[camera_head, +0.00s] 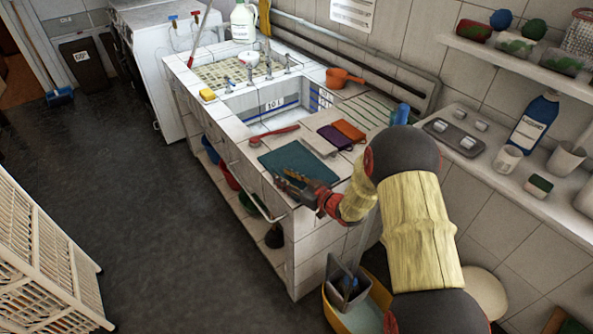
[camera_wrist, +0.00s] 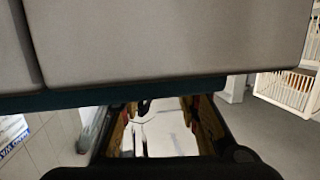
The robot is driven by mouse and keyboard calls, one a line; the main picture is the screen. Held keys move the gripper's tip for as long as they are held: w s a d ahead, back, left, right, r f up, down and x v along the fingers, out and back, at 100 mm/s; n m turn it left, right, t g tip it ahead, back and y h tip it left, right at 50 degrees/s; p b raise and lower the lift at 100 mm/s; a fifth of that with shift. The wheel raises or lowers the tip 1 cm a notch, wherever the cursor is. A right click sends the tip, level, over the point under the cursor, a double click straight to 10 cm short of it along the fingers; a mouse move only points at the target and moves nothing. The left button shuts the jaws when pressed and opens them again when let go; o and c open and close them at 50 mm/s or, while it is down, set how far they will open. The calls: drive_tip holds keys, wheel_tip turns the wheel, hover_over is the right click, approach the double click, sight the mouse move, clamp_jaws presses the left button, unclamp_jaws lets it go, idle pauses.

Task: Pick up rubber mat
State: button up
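The rubber mat looks to be the flat teal sheet (camera_head: 291,158) on the near end of the tiled counter. It lies flat there in the head view. My gripper (camera_head: 281,179) is at the mat's near edge, by the counter's front corner. Its two dark fingers show a gap between them, so it looks open. Whether the fingers touch the mat cannot be told. In the wrist view, large grey tile-like faces fill the top, with a dark teal strip (camera_wrist: 130,96) along their lower edge, probably the mat. The fingertips are not clear there.
Beside the mat are a red-handled brush (camera_head: 274,134), a purple cloth (camera_head: 334,137) and an orange cloth (camera_head: 349,131). The sink basin (camera_head: 272,105) lies beyond. A yellow bucket (camera_head: 337,318) stands below the counter's near end. A white slatted crate (camera_head: 45,255) stands left; floor between is clear.

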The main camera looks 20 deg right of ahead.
drive_tip(key=shift+c, duration=1)
clamp_jaws()
